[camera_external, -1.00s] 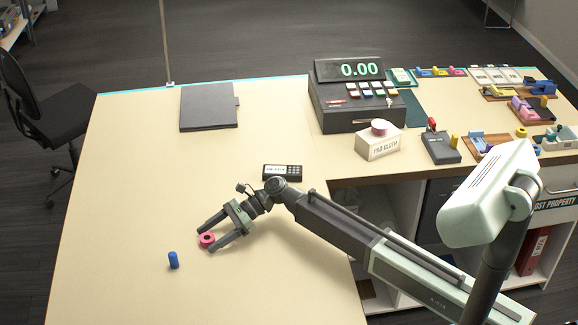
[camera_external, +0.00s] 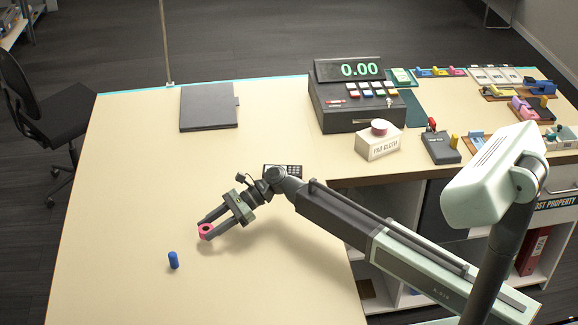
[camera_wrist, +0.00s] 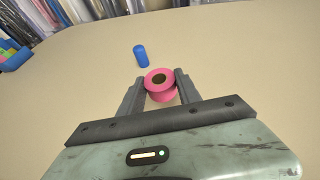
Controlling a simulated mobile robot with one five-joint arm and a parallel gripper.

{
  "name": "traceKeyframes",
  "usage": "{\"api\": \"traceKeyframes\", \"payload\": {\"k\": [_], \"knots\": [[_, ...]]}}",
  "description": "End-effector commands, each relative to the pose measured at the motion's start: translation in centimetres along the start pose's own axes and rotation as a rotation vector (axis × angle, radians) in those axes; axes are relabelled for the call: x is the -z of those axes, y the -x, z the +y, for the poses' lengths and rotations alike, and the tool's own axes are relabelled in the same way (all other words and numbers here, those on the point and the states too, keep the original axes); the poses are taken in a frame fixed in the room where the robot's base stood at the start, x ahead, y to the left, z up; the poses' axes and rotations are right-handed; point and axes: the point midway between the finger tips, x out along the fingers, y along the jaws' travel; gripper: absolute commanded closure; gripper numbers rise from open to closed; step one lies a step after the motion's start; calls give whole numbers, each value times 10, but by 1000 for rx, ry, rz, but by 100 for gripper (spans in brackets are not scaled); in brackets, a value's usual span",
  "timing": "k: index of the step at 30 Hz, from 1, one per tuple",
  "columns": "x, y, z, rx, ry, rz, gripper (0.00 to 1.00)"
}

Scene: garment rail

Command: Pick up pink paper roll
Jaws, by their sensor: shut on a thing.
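The pink paper roll (camera_external: 205,232) has a dark hollow core. It is between the fingertips of my gripper (camera_external: 213,228), which is shut on it. In the wrist view the roll (camera_wrist: 161,94) sits between both fingers of my gripper (camera_wrist: 161,88), with its open end tilted up toward the camera. In the external view it appears lifted a little off the counter, with a soft shadow below.
The counter's left part is clear.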

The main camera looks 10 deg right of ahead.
Motion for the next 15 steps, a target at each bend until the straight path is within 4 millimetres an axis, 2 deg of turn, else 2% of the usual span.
{"api": "traceKeyframes", "payload": {"k": [1, 15], "knots": [[2, 7, 14, 0, 0, 0, 99], [16, 68, 118, 0, 0, 0, 99]]}}
